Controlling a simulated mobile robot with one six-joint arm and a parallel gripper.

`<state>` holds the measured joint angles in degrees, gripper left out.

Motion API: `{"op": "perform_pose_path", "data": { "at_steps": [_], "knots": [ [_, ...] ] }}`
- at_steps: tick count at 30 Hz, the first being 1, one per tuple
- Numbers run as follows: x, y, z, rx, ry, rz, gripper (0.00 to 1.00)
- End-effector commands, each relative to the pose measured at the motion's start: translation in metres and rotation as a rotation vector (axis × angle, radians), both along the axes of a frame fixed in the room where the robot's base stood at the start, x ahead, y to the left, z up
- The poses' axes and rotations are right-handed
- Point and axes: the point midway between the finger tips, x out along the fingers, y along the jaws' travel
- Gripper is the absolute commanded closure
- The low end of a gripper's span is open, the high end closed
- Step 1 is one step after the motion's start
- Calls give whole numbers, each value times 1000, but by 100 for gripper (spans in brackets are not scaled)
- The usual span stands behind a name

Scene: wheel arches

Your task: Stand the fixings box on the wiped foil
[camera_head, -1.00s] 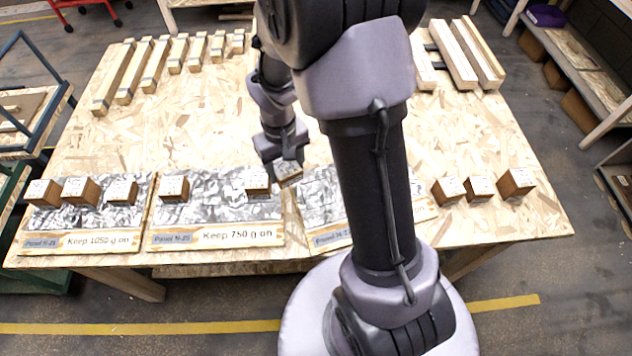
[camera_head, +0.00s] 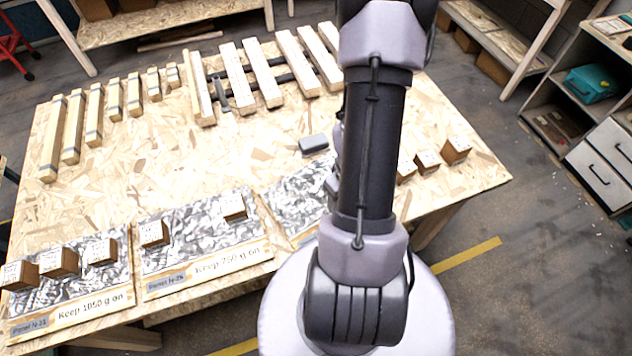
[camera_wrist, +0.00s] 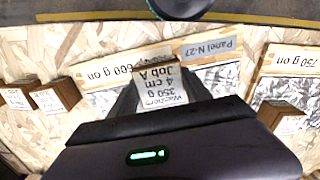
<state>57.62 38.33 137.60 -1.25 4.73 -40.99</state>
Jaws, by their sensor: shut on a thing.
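My gripper (camera_wrist: 163,98) is shut on a small cardboard box (camera_wrist: 160,82) with a white label reading washers, 4 cm, 350 g, Job A. In the wrist view the box is in front of the right-hand foil panel (camera_wrist: 228,78), marked Panel N-27 and "Keep 600 g on"; I cannot tell whether it touches. In the head view my arm hides the held box and much of this right-hand foil (camera_head: 298,190). The middle foil (camera_head: 190,222), marked "Keep 750 g on", bears two boxes. The left foil (camera_head: 75,290), marked "Keep 1050 g on", bears three.
Three boxes (camera_head: 428,162) stand on the bare board right of my arm. A grey block (camera_head: 313,145) lies behind the right-hand foil. Wooden battens (camera_head: 233,78) line the table's back.

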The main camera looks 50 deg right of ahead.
Motion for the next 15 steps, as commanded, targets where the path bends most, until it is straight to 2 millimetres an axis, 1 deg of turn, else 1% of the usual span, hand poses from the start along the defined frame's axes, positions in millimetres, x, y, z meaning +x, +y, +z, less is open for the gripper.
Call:
{"op": "perform_pose_path", "data": {
  "at_steps": [2, 9, 12, 15],
  "knots": [
    [17, 7, -4, -2, -2, 10, 100],
    [95, 42, -13, -2, -2, 11, 100],
    [121, 54, -15, -2, -2, 8, 100],
    [136, 60, -15, -1, -1, 5, 100]
  ]
}}
